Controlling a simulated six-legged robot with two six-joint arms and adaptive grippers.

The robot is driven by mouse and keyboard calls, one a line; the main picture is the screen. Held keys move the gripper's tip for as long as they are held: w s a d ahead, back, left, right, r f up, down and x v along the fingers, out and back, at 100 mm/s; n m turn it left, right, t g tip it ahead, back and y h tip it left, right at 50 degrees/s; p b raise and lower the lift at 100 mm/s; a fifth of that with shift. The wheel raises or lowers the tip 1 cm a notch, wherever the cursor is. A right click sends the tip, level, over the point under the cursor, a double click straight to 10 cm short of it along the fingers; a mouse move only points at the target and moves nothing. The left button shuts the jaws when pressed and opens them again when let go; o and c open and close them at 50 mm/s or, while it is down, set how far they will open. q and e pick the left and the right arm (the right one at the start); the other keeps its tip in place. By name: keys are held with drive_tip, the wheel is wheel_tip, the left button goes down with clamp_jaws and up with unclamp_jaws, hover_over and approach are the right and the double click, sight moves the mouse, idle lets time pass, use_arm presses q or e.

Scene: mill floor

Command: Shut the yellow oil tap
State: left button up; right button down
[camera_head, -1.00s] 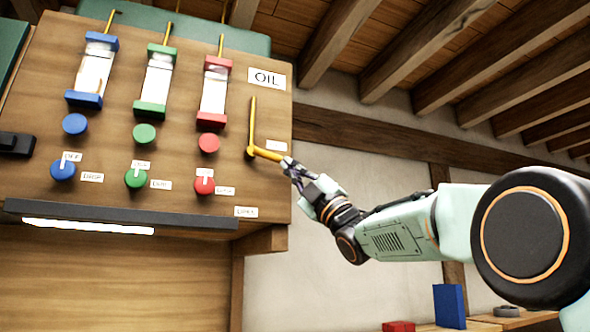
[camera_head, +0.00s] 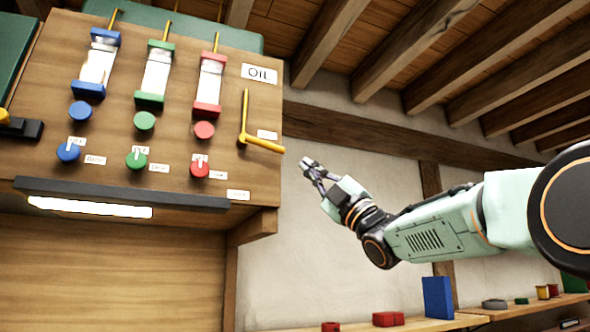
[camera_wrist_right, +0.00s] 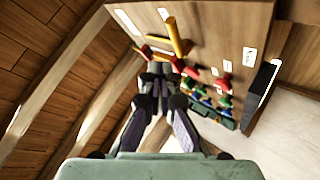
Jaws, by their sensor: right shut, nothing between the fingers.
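The yellow oil tap (camera_head: 264,144) is on the right side of a wooden panel, below the OIL sign (camera_head: 262,73). A thin yellow pipe (camera_head: 245,112) runs upright above it. The tap's lever points right, sloping slightly down, its end at the panel's right edge. My right gripper (camera_head: 307,163) is shut and empty, just right of the lever's end and a little lower, apart from it. In the right wrist view, the yellow tap (camera_wrist_right: 175,37) shows beyond the closed fingertips (camera_wrist_right: 162,68). My left gripper is out of view.
Blue (camera_head: 68,152), green (camera_head: 136,160) and red (camera_head: 199,167) knobs sit on the panel left of the tap, under glass tubes. A dark ledge with a lamp (camera_head: 90,207) runs below. A blue block (camera_head: 437,297) stands on a shelf at lower right.

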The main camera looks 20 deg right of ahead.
drive_tip(key=shift+s+d+f+b, duration=0.5)
drive_tip(key=shift+s+d+f, duration=0.4)
drive_tip(key=shift+s, duration=0.15)
drive_tip(key=shift+d, duration=0.15)
